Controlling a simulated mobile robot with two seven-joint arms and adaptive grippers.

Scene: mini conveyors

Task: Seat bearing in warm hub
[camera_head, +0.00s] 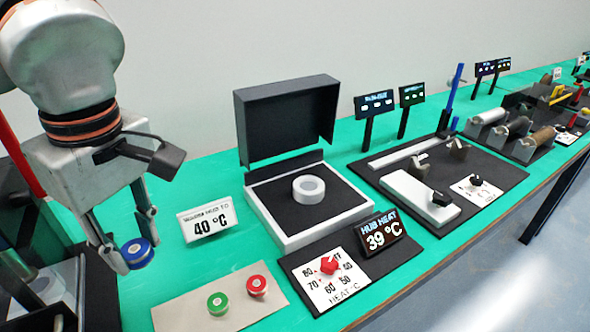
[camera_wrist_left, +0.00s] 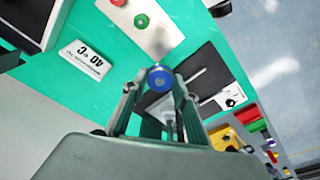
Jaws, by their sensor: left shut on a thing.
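A blue bearing (camera_head: 136,252) with a pale centre is held between the fingertips of my left gripper (camera_head: 133,248), above the left part of the green bench. It also shows in the left wrist view (camera_wrist_left: 160,79) between the two fingers. The hub (camera_head: 309,188), a pale grey ring with an open centre, sits on the dark plate of the heater (camera_head: 284,237). The heater's lid (camera_head: 286,120) stands open behind it. The bearing is apart from the hub, to its left. My right gripper is not in view.
A sign (camera_head: 208,221) reads 40 °C. A beige mat (camera_head: 180,312) holds a green piece (camera_head: 217,303) and a red piece (camera_head: 257,285). A heat dial with a red knob (camera_head: 328,265) sits before the heater. Further stations stand to the right. The raised lid is a tall obstacle.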

